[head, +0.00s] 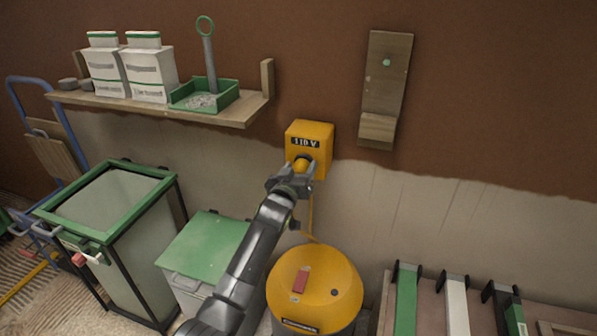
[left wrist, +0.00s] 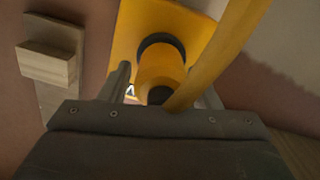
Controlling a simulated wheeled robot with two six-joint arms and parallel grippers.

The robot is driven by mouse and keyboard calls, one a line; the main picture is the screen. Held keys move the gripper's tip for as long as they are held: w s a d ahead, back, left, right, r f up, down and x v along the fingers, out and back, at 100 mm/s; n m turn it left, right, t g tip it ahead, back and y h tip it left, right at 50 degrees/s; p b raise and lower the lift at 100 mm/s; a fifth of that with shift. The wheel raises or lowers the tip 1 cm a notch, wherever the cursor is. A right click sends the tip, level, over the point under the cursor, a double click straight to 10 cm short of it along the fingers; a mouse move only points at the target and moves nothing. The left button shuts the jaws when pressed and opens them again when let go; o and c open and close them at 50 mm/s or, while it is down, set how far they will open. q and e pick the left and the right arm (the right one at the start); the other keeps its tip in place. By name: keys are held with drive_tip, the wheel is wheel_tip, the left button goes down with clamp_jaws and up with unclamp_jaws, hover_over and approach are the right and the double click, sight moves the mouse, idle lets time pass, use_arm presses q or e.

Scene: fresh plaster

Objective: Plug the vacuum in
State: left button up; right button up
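The yellow 110 V socket box (head: 322,163) is on the wall, and fills the top of the left wrist view (left wrist: 128,30). The yellow plug (left wrist: 163,68) points into the box's dark round mouth (left wrist: 160,42) and appears seated there. Its cable (left wrist: 215,62) passes close across the left wrist view. The vacuum (head: 318,285) with its yellow lid stands on the floor below. My left gripper (head: 292,178) is at the plug, a finger on each side. A gap shows between the left-hand finger and the plug, so it looks open. My right gripper is out of view.
A shelf (head: 235,113) with boxes and a green tray (head: 222,98) is at upper left. A wooden board (head: 388,85) hangs right of the socket. A green-rimmed bin (head: 140,215) and green-lidded box (head: 208,245) stand left; a tool rack (head: 430,310) is lower right.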

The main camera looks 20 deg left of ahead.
use_arm(q)
drive_tip(key=shift+o, duration=0.2)
drive_tip(key=shift+f, duration=0.1)
drive_tip(key=shift+s, duration=0.1)
drive_tip(key=s+p, duration=0.1)
drive_tip(key=s, duration=1.6)
drive_tip(key=shift+s+a+p, duration=0.15)
drive_tip(key=shift+a+p, duration=0.15)
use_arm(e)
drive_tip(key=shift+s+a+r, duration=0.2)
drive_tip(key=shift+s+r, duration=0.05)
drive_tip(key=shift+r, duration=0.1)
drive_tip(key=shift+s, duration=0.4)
